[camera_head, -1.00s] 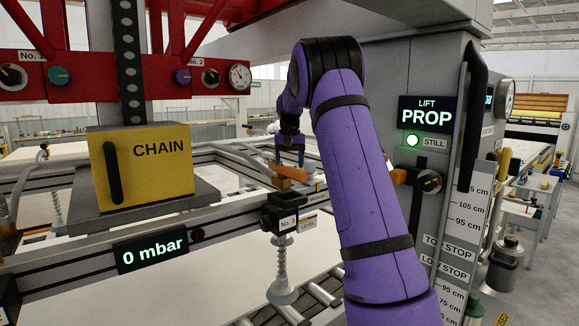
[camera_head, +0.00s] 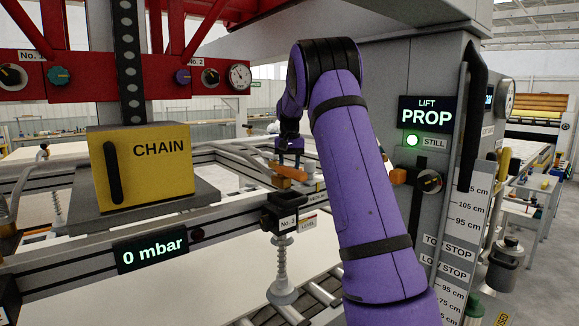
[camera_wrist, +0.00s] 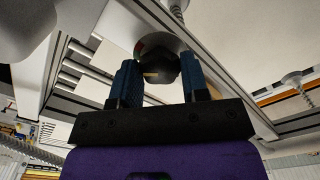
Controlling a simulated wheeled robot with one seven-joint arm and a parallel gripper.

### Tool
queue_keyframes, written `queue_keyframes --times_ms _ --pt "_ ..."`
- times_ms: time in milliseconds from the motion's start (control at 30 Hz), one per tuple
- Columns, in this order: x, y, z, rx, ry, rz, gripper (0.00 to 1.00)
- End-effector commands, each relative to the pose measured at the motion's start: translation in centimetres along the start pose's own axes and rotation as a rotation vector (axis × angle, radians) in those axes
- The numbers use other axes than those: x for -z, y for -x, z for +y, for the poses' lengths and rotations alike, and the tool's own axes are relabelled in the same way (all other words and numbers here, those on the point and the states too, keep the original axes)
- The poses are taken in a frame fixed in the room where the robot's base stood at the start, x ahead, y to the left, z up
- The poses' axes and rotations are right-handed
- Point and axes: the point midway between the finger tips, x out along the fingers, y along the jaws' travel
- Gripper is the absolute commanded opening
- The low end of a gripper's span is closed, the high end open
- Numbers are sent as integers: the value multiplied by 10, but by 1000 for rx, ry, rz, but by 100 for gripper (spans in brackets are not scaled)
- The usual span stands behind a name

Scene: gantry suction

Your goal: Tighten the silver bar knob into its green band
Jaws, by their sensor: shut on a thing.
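In the wrist view, a knob (camera_wrist: 160,67) sits between the two blue fingers of my gripper (camera_wrist: 160,76). It looks dark in shadow, with a pale spot on its face. A round silver plate (camera_wrist: 178,42) lies behind it, with a little green and red at its left edge. The fingers are shut on the knob from both sides. In the head view, my gripper (camera_head: 290,157) points down at the frame beyond the No. 2 post, above an orange bar (camera_head: 288,172). The knob cannot be made out there, and the band is mostly hidden in the wrist view.
The yellow CHAIN block (camera_head: 145,165) stands at the left. The No. 2 post (camera_head: 284,214) with its suction cup is in front of my gripper. The grey column (camera_head: 420,70) with the PROP display (camera_head: 426,115) stands right of my arm. The gauge display (camera_head: 151,251) reads 0 mbar.

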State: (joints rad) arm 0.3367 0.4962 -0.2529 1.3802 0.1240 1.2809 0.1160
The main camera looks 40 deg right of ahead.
Motion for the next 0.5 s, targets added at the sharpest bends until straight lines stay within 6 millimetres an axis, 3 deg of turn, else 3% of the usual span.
queue_keyframes --times_ms 433,467,500 --pt "0 0 0 1 -76 0 18" --pt "0 0 0 1 -75 0 49" --pt "0 0 0 1 -75 0 58"
